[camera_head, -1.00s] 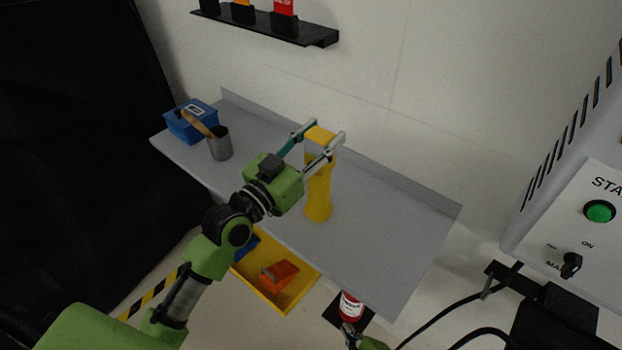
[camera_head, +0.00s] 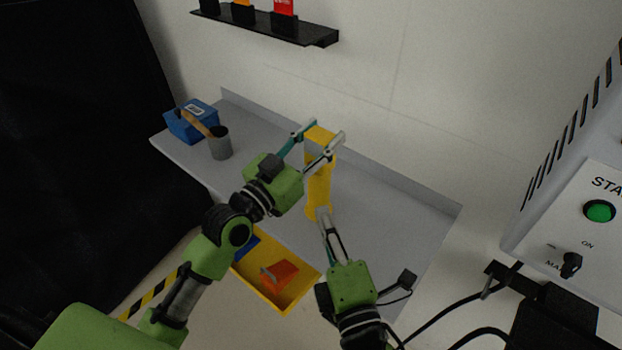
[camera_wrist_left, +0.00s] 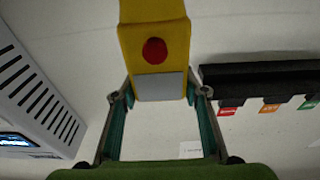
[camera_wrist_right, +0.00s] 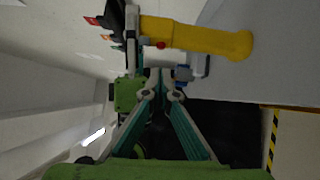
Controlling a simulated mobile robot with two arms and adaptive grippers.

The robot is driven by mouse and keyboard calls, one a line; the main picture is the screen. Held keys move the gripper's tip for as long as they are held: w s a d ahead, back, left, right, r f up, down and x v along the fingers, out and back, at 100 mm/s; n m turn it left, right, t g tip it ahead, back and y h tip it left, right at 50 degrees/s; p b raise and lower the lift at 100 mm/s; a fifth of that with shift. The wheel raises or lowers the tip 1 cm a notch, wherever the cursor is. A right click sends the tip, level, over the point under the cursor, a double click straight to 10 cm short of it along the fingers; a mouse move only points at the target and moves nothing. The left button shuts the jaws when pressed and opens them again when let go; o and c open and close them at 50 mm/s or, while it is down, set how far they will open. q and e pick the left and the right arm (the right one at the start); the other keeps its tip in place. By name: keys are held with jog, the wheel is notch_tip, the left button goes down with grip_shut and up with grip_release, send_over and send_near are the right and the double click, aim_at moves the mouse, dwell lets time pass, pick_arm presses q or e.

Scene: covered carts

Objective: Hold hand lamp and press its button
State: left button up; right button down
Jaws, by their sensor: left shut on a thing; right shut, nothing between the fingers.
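The yellow hand lamp (camera_head: 318,190) stands upright over the grey cart top in the head view. My left gripper (camera_head: 322,138) is shut on its upper part, one finger on each side. In the left wrist view the lamp (camera_wrist_left: 155,15) shows a red round button (camera_wrist_left: 154,51) and a pale grey patch below it. My right gripper (camera_head: 322,213) is shut and empty, its fingertips close to the lamp's lower part in the head view. In the right wrist view the lamp (camera_wrist_right: 205,38) lies across the top, with the red button (camera_wrist_right: 161,45) just beyond my fingertips (camera_wrist_right: 160,75). I cannot tell whether they touch the lamp.
A yellow tray (camera_head: 262,285) holds an orange item (camera_head: 281,274). A control panel (camera_head: 590,235) stands at right; a black shelf (camera_head: 265,28) is on the wall.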

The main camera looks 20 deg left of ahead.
jog(key=x, duration=1)
jog(key=shift+w, duration=0.1)
pick_arm(q)
jog(key=shift+d, duration=0.1)
pick_arm(e)
jog(key=shift+w+d, duration=0.2)
jog(key=shift+w, duration=0.25)
jog(key=shift+w+d, duration=0.25)
jog(key=shift+w, duration=0.2)
pick_arm(q)
jog(key=shift+s, duration=0.1)
jog(key=shift+f, duration=0.25)
pick_arm(e)
jog(key=v, duration=1)
jog(key=shift+s+a, duration=0.3)
jog(key=shift+s, duration=0.05)
